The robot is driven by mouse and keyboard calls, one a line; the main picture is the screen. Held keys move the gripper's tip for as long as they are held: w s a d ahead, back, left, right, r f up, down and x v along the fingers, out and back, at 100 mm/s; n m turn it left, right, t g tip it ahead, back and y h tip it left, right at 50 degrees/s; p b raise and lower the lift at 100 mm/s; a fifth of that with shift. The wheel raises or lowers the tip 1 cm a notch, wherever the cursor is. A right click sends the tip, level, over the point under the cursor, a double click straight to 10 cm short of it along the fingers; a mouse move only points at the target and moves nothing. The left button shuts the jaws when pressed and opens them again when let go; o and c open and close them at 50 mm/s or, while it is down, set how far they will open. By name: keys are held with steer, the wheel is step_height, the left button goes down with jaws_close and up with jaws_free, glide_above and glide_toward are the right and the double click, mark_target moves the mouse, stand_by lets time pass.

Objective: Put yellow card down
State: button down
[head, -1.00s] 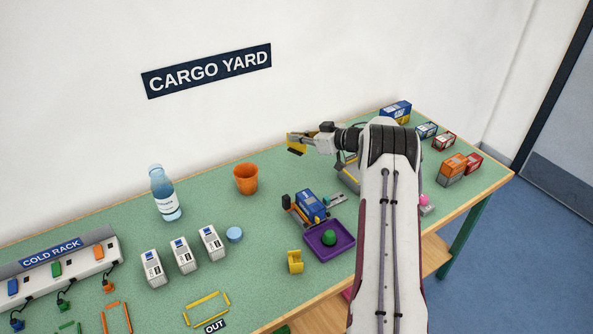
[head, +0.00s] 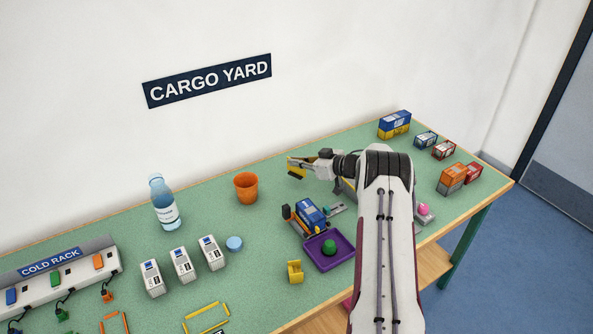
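My gripper (head: 301,170) is above the back middle of the green table, pointing left, to the right of the orange cup. A small yellow piece with dark edges, apparently the yellow card (head: 295,163), is at its fingertips. The fingers look shut on it, but they are small and partly hidden. I cannot tell whether the card touches the table.
An orange cup (head: 246,188) stands left of my gripper. In front are a blue box (head: 311,214) on a small machine, a purple tray (head: 345,241) and a yellow holder (head: 295,271). Several small containers (head: 452,179) stand at right. The table behind the cup is clear.

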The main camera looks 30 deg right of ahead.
mark_target(297, 173)
steer(key=shift+f, duration=1.85)
steer(key=shift+f, duration=0.15)
steer(key=c, duration=2.3)
jaws_free()
steer(key=shift+r, duration=0.2)
steer(key=shift+v, duration=6)
steer(key=shift+w+r, duration=0.1)
